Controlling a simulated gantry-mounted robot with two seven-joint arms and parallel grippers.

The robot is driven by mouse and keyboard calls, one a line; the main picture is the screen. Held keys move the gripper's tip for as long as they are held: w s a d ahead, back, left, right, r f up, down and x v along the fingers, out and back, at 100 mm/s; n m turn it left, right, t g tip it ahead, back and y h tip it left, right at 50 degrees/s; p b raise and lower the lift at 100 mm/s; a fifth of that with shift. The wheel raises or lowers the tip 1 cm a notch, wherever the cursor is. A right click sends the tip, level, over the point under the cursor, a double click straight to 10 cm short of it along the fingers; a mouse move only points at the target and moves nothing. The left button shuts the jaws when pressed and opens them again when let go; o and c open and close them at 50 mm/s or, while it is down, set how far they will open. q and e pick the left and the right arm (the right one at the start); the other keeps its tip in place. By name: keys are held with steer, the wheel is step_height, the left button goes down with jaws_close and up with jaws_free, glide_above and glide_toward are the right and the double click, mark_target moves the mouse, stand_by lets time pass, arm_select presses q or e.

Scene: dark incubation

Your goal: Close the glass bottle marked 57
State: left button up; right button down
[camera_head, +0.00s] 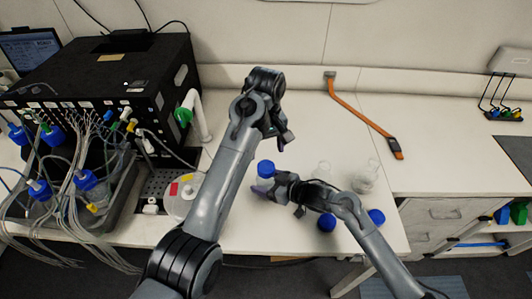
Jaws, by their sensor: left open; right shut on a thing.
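A clear glass bottle (264,180) with a blue cap (265,168) at its top is in the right gripper, near the middle of the white bench. My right gripper (266,187) is shut on this bottle below the cap. Its number cannot be read, and I cannot tell how tightly the cap sits. My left gripper (284,143) is open and empty, above and slightly right of the cap, apart from it. Its fingers are partly hidden by its own wrist.
Clear glassware (366,177) stands right of the grippers. Two blue caps (326,222) (376,216) show by my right forearm. A black box (110,75), tubing and blue-capped bottles crowd the left.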

mark_target(266, 166)
arm_select(q)
steer(key=shift+r, duration=0.1)
steer(key=shift+f, duration=4)
steer(key=c, duration=0.9)
steer(key=o, duration=1)
steer(key=shift+r, duration=0.15)
